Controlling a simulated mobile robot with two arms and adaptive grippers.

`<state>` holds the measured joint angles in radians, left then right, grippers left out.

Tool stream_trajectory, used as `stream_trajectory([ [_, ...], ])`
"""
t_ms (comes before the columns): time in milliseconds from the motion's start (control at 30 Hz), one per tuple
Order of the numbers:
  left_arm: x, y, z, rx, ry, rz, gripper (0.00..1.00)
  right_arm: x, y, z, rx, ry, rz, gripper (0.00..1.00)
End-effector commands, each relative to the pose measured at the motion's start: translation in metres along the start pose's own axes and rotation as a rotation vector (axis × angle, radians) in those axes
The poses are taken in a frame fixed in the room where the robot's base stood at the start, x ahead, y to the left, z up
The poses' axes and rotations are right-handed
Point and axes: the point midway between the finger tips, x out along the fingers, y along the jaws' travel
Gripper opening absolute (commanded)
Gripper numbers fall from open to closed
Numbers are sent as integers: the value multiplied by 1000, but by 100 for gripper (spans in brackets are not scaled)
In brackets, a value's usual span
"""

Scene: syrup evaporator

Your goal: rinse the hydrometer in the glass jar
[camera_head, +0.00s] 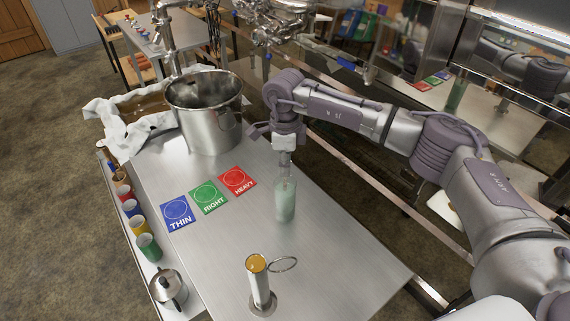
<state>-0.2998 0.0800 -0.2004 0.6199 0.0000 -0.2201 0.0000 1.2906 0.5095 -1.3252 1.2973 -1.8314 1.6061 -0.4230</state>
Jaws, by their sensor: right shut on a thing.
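The glass jar (285,203), pale green and cloudy, stands upright on the steel table right of the coloured cards. My right gripper (285,162) points straight down just above the jar's mouth, shut on the hydrometer. Little of the hydrometer can be made out. It lines up with the jar's mouth, but I cannot tell how deep it reaches inside. My left gripper is not in view.
A steel pot (205,115) stands at the back left, beside a white cloth (119,130). THIN (177,212), RIGHT (209,197) and HEAVY (238,181) cards lie flat. A metal cylinder with amber liquid (259,285) stands in front. Several coloured cups line the left shelf.

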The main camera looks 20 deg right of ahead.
Motion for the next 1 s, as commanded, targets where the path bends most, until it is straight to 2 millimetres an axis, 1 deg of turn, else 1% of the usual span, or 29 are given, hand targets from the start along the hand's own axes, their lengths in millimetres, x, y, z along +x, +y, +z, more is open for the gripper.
stream_trajectory([
  [100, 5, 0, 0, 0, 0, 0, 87, 5, 0, 0, 0, 0, 0, 0],
  [300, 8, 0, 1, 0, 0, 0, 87, 9, 0, 0, 1, 0, 0, 0],
  [800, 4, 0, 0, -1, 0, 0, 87, -1, 0, 0, 0, 0, 0, 0],
  [1000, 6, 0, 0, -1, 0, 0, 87, 1, 0, 0, 0, 0, 0, 0],
])
